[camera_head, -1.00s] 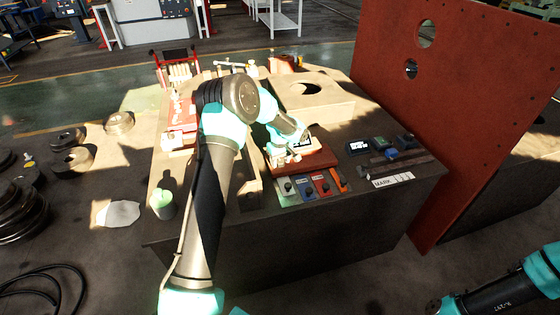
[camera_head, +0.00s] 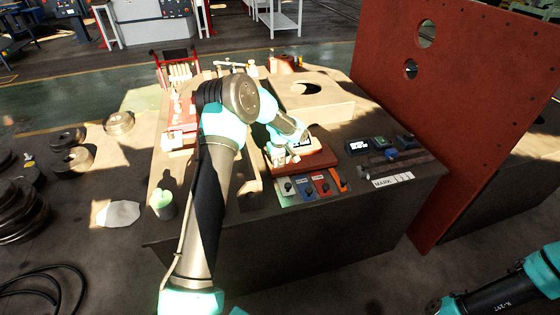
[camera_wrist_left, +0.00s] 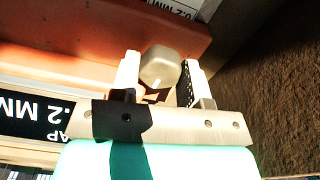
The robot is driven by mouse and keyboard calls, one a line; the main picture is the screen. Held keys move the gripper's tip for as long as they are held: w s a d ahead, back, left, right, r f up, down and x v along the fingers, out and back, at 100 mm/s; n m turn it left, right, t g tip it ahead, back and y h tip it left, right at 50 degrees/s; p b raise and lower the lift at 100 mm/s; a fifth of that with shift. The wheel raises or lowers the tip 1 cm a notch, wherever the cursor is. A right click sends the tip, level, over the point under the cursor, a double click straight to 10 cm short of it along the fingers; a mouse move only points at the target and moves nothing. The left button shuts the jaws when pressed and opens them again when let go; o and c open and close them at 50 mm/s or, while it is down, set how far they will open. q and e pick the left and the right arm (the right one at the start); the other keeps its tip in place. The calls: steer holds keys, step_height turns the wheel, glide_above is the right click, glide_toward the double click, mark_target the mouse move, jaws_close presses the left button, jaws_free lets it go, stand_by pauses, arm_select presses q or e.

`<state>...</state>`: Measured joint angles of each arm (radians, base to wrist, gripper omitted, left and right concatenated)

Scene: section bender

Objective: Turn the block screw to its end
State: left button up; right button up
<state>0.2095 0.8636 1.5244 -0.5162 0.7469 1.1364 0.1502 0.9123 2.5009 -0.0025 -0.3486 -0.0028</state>
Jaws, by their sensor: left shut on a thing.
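My left gripper (camera_head: 287,156) reaches down over the red block (camera_head: 316,160) on the dark bench. In the left wrist view, the two pale fingers of my left gripper (camera_wrist_left: 161,74) stand on either side of a grey, faceted screw head (camera_wrist_left: 160,66), the block screw, and are shut on it. A small light mark shows on the face of the screw head. The screw is hidden behind my gripper in the head view, and its shaft cannot be seen. My right arm shows at the bottom right of the head view, but its gripper is out of view.
Several coloured label plates with black knobs (camera_head: 306,188) line the bench front. A small dark display (camera_head: 358,147) and a MARK strip (camera_head: 392,180) lie to the right. A tall red panel (camera_head: 455,110) stands on the right. A green-white cup (camera_head: 163,206) is at left.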

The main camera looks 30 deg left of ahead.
mark_target(280, 161)
arm_select(q)
steer(key=m, duration=1.1)
steer(key=shift+m, duration=0.3)
stand_by(0.4)
steer(key=o, duration=0.7)
steer(key=shift+c, duration=0.2)
steer(key=shift+r, duration=0.1)
step_height(280, 161, up, 17)
steer(key=shift+r, duration=0.15)
steer(key=shift+o, duration=0.2)
